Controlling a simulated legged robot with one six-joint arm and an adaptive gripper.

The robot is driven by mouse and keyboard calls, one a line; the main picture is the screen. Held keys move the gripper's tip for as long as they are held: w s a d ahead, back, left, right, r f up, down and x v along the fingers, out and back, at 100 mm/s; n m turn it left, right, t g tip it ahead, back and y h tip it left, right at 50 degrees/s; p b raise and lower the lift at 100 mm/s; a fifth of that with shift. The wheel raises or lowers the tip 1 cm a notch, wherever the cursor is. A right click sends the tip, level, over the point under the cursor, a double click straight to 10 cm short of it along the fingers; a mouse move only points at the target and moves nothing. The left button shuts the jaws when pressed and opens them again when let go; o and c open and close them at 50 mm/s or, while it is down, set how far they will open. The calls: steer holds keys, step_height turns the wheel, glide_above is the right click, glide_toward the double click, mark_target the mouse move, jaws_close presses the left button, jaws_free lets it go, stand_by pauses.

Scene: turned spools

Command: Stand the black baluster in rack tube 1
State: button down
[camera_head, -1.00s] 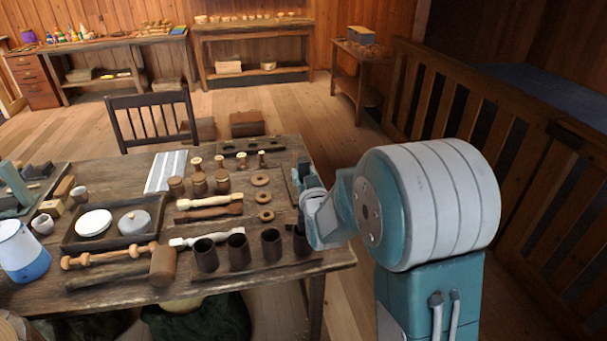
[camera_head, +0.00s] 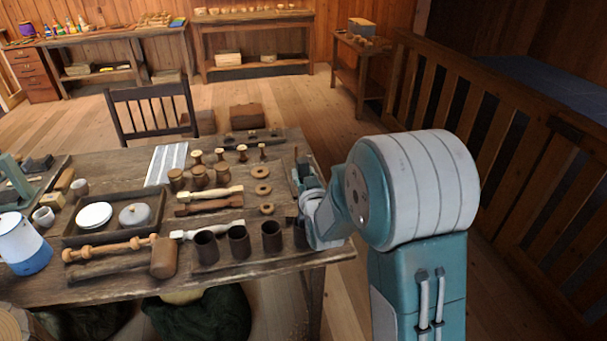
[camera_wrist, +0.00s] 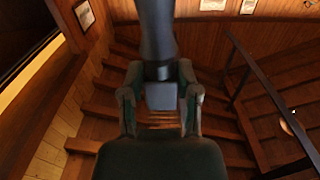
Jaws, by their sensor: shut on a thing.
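My gripper (camera_wrist: 160,88) is shut on the black baluster (camera_wrist: 157,35), which rises up the picture from between the fingers in the wrist view. In the head view my gripper (camera_head: 306,178) is over the table's right end, and the baluster is hard to make out there. A row of dark, open-topped rack tubes stands near the table's front edge: a left one (camera_head: 205,248), a middle one (camera_head: 238,243) and a right one (camera_head: 271,237). Another tube beside my arm is mostly hidden. I cannot read any tube numbers. My gripper is behind and right of the visible tubes.
A pale baluster (camera_head: 210,193), a brown one (camera_head: 209,205) and a white one (camera_head: 207,229) lie behind the tubes. Wooden rings (camera_head: 262,189) lie near my gripper. A mallet (camera_head: 163,257) lies left of the tubes. A railing (camera_head: 500,150) stands to the right.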

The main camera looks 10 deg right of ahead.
steer(key=shift+f, duration=0.15)
steer(key=shift+f, duration=1.3)
steer(key=shift+c, duration=1.3)
jaws_free()
steer(key=s, duration=0.7)
steer(key=shift+s, duration=0.2)
